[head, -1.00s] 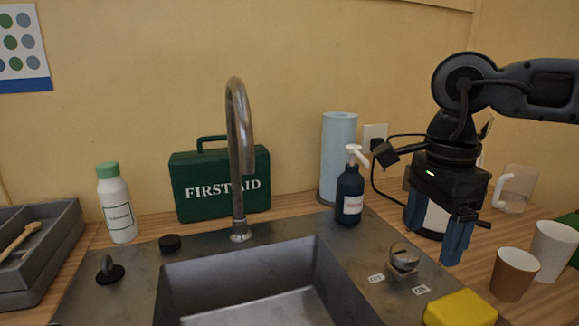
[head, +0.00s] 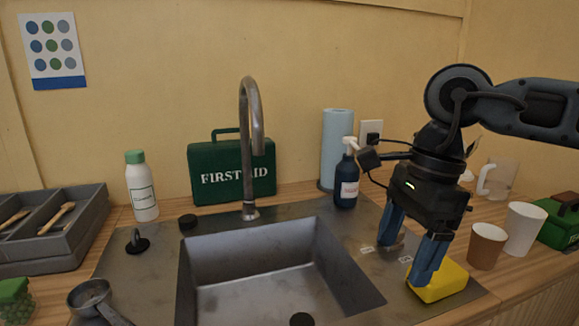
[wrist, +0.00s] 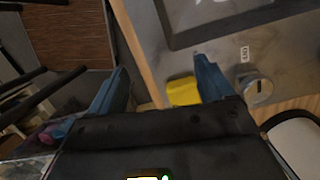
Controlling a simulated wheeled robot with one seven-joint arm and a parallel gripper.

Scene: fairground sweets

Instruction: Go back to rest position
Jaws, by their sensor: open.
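My gripper (head: 410,258) is open and empty, with its two blue fingers pointing down over the right side of the sink counter. In the head view one finger overlaps the yellow sponge-like block (head: 445,280), which lies on the counter's front right corner. In the wrist view the fingers (wrist: 160,85) are spread wide, and the yellow block (wrist: 183,91) shows beside the right fingertip. I cannot tell whether the finger touches it. A tap knob (wrist: 257,88) stands on the steel counter near it.
The steel sink (head: 270,260) with its tall faucet (head: 248,150) is left of my gripper. A brown cup (head: 487,246) and a white cup (head: 524,228) stand close on the right. A soap bottle (head: 347,185) and paper roll (head: 337,140) stand behind. The air above the sink is clear.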

